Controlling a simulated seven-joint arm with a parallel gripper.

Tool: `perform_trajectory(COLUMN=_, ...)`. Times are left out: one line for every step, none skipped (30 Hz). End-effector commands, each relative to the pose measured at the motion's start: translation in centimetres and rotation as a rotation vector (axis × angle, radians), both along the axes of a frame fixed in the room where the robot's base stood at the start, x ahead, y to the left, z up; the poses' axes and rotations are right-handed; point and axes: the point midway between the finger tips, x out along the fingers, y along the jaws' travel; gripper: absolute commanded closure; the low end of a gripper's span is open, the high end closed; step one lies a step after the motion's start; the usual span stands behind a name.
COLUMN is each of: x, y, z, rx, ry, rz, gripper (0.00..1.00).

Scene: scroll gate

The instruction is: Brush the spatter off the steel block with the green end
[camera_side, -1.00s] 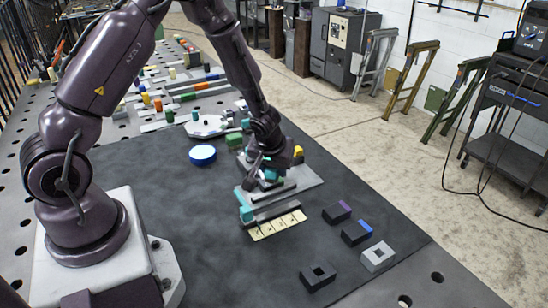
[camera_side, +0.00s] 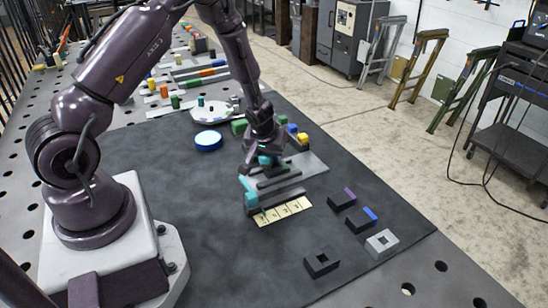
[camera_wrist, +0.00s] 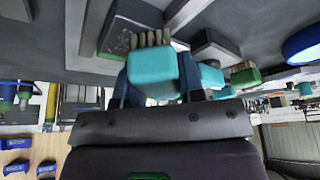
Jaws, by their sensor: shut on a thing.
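My gripper (camera_side: 262,158) is low over the grey fixture rails (camera_side: 281,180) and shut on a teal-handled brush (camera_wrist: 152,75). The brush's pale bristles (camera_wrist: 150,39) show in the wrist view, beside or touching a dark block (camera_wrist: 121,35) with a thin green mark on it. Whether they press on its face I cannot tell. In the side view my gripper hides much of that spot. A second teal piece (camera_side: 250,195) stands at the left end of the rails. I cannot make out any spatter.
Blocks with a purple end (camera_side: 342,198) and a blue end (camera_side: 362,219), a light grey block (camera_side: 381,243) and a dark block (camera_side: 321,262) lie to the right. A numbered strip (camera_side: 283,211) lies before the rails. A blue disc (camera_side: 208,140) and green block (camera_side: 239,126) stand behind. The mat's front left is clear.

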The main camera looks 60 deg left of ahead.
Motion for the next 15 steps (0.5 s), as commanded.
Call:
perform_trajectory(x=0.0, y=-0.2, z=0.3, rx=0.0, ry=-0.002, rz=0.001, gripper=0.86)
perform_trajectory(x=0.0, y=-0.6, z=0.2, rx=0.001, ry=-0.001, rz=-0.002, gripper=0.86)
perform_trajectory(x=0.0, y=-1.0, z=0.0, rx=0.001, ry=0.001, rz=-0.002, gripper=0.86)
perform_trajectory(x=0.0, y=-1.2, z=-0.3, rx=0.0, ry=0.002, rz=-0.003, gripper=0.86)
perform_trajectory(x=0.1, y=-1.5, z=0.0, rx=0.001, ry=-0.002, rz=-0.001, gripper=0.86)
perform_trajectory(x=0.1, y=-1.9, z=0.0, rx=0.001, ry=0.0, rz=-0.002, gripper=0.86)
perform_trajectory(x=0.0, y=-2.1, z=-0.2, rx=0.001, ry=0.0, rz=-0.001, gripper=0.86)
perform_trajectory(x=0.1, y=-2.4, z=-0.1, rx=0.002, ry=-0.001, rz=-0.001, gripper=0.86)
perform_trajectory(x=0.0, y=-2.8, z=0.0, rx=0.001, ry=-0.002, rz=-0.002, gripper=0.86)
perform_trajectory(x=0.0, y=-3.1, z=-0.2, rx=0.001, ry=-0.001, rz=-0.002, gripper=0.86)
perform_trajectory(x=0.1, y=-3.4, z=0.1, rx=0.0, ry=-0.003, rz=-0.001, gripper=0.86)
perform_trajectory(x=0.0, y=-3.7, z=0.0, rx=0.0, ry=-0.001, rz=-0.001, gripper=0.86)
perform_trajectory(x=0.0, y=-4.0, z=-0.2, rx=0.002, ry=0.0, rz=-0.003, gripper=0.86)
perform_trajectory(x=0.1, y=-4.3, z=0.0, rx=0.0, ry=-0.002, rz=-0.002, gripper=0.86)
perform_trajectory(x=0.1, y=-4.7, z=-0.1, rx=0.0, ry=-0.002, rz=-0.002, gripper=0.86)
